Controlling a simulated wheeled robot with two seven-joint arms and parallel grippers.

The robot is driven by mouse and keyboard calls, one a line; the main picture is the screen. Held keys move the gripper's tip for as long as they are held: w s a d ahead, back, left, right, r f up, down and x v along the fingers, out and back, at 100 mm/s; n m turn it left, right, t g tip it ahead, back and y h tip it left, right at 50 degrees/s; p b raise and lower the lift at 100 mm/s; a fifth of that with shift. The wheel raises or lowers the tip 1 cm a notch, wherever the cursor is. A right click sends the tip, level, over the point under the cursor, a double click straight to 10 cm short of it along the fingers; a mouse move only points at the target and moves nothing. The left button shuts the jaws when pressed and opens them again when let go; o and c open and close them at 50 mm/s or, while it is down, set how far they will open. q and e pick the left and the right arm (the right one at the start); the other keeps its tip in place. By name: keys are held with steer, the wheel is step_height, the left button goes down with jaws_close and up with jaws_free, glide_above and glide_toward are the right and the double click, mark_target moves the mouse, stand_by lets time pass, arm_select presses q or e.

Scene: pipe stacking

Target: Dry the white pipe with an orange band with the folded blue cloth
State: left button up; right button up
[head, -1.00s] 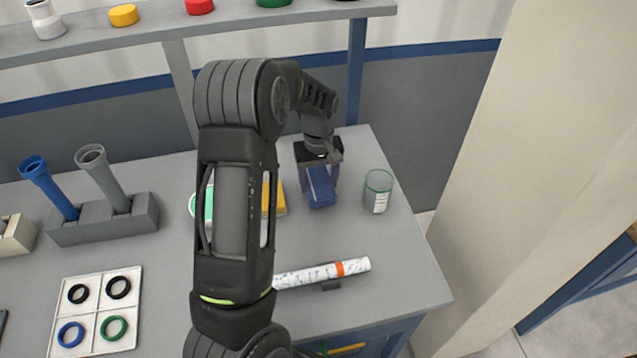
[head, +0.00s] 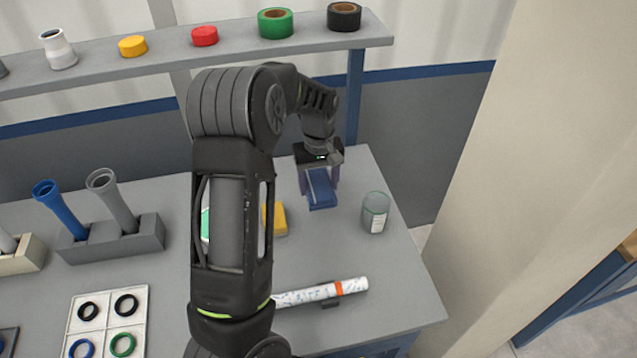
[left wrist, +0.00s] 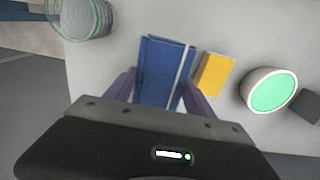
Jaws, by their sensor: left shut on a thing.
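The white pipe with an orange band (head: 347,287) lies on the table near its front right, on a small dark rest. Bluish marks show along it; its left end is hidden behind my left arm. The folded blue cloth (head: 321,190) is at the back right of the table, in my left gripper (head: 320,178). In the left wrist view the cloth (left wrist: 163,72) sits between the two fingers, and the gripper is shut on it. I cannot tell whether the cloth touches the table. My right gripper is not in view.
A glass jar (head: 375,213) stands right of the cloth. A yellow block (head: 275,219) and a round green-topped thing (left wrist: 272,91) are close on its other side. A grey holder (head: 140,238) with blue and grey pipes stands left. A shelf (head: 190,62) runs behind.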

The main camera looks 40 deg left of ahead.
arm_select(q)
steer(key=o, duration=0.8)
steer(key=c, duration=0.6)
steer(key=w+d+r+m+b, duration=0.1)
steer(key=d+m, duration=0.2)
steer(key=d, duration=0.4)
steer(key=w+d+r+m, duration=0.1)
steer(key=d+m, duration=0.2)
steer(key=d, duration=0.4)
steer(key=w+d+r+m+b, duration=0.1)
steer(key=d+m, duration=0.3)
steer(key=d, duration=0.4)
steer(key=shift+r+b, duration=0.35)
steer(key=shift+r, duration=0.25)
